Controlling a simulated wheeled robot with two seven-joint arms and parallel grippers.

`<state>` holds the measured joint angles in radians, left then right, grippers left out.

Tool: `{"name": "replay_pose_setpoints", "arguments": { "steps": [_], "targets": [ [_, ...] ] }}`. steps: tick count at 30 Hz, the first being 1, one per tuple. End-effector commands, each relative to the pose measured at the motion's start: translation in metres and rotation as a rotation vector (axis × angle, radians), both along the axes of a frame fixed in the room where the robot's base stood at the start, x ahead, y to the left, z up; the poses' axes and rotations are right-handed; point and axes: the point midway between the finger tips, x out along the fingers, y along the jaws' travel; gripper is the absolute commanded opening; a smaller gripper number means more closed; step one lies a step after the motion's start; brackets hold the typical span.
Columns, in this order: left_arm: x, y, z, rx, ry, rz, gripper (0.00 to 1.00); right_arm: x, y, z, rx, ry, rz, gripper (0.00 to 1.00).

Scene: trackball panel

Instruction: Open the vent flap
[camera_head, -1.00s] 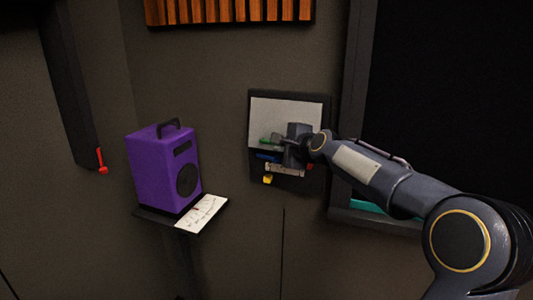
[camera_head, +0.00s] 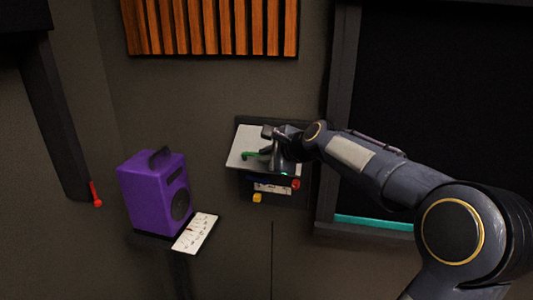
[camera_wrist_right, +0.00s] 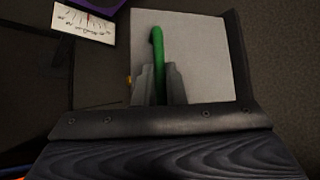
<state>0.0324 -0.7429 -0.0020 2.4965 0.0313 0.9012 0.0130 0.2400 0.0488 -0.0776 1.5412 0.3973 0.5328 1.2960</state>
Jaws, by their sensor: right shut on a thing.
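The vent flap (camera_head: 240,146) is a pale grey plate on a dark wall panel (camera_head: 300,200). It stands tilted out from the panel, its lower edge swung away from the wall. A green handle (camera_head: 249,155) sits on it; in the right wrist view the handle (camera_wrist_right: 158,50) runs between my fingers, with the flap (camera_wrist_right: 205,50) behind. My right gripper (camera_head: 268,152) is shut on the handle; its fingertips also show in the wrist view (camera_wrist_right: 158,85). The gripper hides part of the flap and handle. My left gripper is out of view.
Below the flap, the panel bears a red knob (camera_head: 295,184), a yellow piece (camera_head: 257,198) and a white label (camera_head: 272,188). A dark framed opening is at right.

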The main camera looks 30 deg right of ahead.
Motion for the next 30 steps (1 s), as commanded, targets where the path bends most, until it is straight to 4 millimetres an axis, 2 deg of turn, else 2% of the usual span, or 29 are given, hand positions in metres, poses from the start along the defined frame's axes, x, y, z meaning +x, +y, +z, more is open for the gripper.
{"name": "replay_pose_setpoints", "arguments": {
  "steps": [1,3,20,21,25,30],
  "targets": [
    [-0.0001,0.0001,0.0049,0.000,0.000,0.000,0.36,0.0011,-0.0048,0.0103,-0.009,-0.017,-0.013,0.00],
    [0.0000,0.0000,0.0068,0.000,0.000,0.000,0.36,0.0010,-0.0052,0.0119,-0.009,-0.016,-0.013,0.00],
    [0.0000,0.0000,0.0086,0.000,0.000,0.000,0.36,0.0009,-0.0070,0.0121,-0.011,-0.014,-0.016,0.00],
    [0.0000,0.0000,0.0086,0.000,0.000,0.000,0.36,0.0008,-0.0071,0.0120,-0.011,-0.014,-0.016,0.14],
    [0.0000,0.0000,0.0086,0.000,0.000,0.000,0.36,0.0007,-0.0062,0.0110,-0.009,-0.011,-0.014,0.31],
    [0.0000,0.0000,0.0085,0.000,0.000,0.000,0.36,0.0006,-0.0044,0.0102,-0.007,-0.009,-0.011,0.33]
  ]
}}
